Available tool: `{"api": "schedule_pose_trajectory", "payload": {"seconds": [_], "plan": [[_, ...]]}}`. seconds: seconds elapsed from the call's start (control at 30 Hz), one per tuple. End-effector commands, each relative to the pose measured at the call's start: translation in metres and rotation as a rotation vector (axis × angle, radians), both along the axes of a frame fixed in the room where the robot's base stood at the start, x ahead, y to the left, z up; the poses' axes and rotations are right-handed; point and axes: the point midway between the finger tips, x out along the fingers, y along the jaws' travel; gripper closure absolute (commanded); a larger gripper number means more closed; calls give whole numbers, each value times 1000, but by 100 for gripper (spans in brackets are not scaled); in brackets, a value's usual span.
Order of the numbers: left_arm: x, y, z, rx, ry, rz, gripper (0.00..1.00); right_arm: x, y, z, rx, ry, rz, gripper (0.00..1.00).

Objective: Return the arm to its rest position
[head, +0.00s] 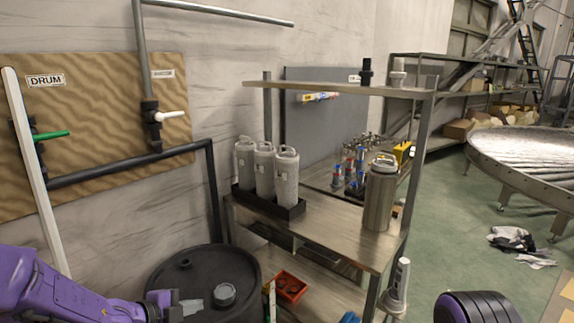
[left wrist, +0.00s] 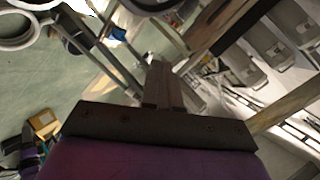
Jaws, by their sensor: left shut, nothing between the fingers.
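My left arm comes in purple from the lower left of the head view. Its dark left gripper (head: 176,304) is low in the picture, in front of the black drum (head: 205,262). In the left wrist view the left gripper (left wrist: 160,68) has its fingers together, with nothing between them. I cannot tell from the head view whether it touches the drum. A purple and black rounded part of mine shows at the bottom right of the head view. The right gripper does not show.
A metal workbench (head: 335,232) stands right of the drum, with a black tray (head: 293,211) of grey canisters (head: 264,170) and a steel canister (head: 379,196). A pipe and valves (head: 152,116) are on the wall board. A round metal table (head: 530,150) is at the right, beyond open green floor.

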Motion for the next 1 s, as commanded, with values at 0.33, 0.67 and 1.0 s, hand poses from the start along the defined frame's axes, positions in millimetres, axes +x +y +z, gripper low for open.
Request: {"api": "schedule_pose_trajectory", "payload": {"seconds": [0.33,0.67,1.0], "plan": [[-29,12,-53,-698,337,721,100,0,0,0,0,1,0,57],[-229,73,-206,-1018,504,1816,100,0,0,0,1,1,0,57],[-347,76,-249,-751,615,2002,100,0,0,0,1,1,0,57]]}}
